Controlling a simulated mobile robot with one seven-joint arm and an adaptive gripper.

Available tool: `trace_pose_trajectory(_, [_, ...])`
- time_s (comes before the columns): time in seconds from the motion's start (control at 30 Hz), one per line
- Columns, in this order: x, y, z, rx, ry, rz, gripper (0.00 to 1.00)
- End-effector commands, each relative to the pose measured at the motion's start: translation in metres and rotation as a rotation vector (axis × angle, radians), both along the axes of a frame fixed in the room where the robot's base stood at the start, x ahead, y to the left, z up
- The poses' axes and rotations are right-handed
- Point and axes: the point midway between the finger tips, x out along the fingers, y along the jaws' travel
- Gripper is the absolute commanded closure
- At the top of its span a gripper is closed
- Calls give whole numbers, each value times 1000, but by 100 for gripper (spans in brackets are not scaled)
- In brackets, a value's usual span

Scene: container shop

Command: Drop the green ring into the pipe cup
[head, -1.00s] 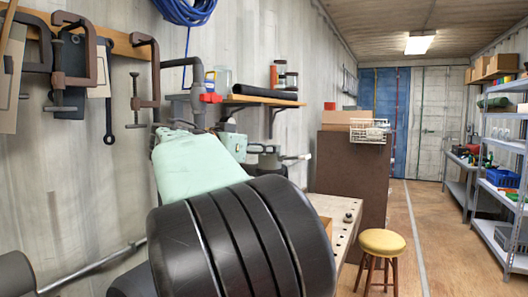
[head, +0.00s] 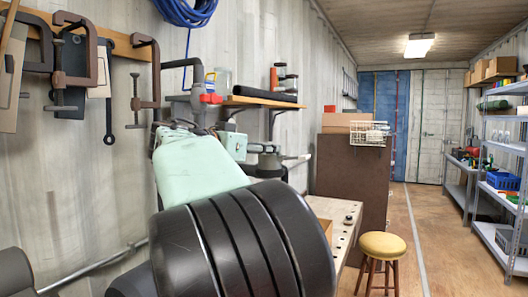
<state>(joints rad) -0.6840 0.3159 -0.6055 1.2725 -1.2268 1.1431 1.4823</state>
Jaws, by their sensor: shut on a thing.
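I cannot make out the green ring or the pipe cup in the head view. My own arm, a black ribbed section with a pale green link beyond it, fills the lower middle and hides much of the workbench (head: 342,232). My gripper cannot be made out; the far end of the arm is hidden or merges with grey and pale green parts behind it.
A wall shelf (head: 262,101) holds a black roll. A yellow stool (head: 382,245) stands right of the bench. The floor aisle (head: 425,225) is clear; metal shelving (head: 502,190) lines the right.

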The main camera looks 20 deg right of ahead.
Motion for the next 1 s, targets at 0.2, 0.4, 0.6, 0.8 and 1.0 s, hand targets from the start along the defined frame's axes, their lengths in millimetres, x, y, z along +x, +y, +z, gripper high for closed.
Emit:
trace_pose_trajectory(0.2, [-1, 0, -12, 14, 16, -9, 79])
trace_pose_trajectory(0.4, [-1, 0, -12, 14, 16, -8, 59])
trace_pose_trajectory(0.6, [-1, 1, -12, 14, 16, -7, 49])
trace_pose_trajectory(0.8, [0, 2, -12, 14, 16, -6, 49])
trace_pose_trajectory(1.0, [-1, 2, -6, 14, 18, -5, 49])
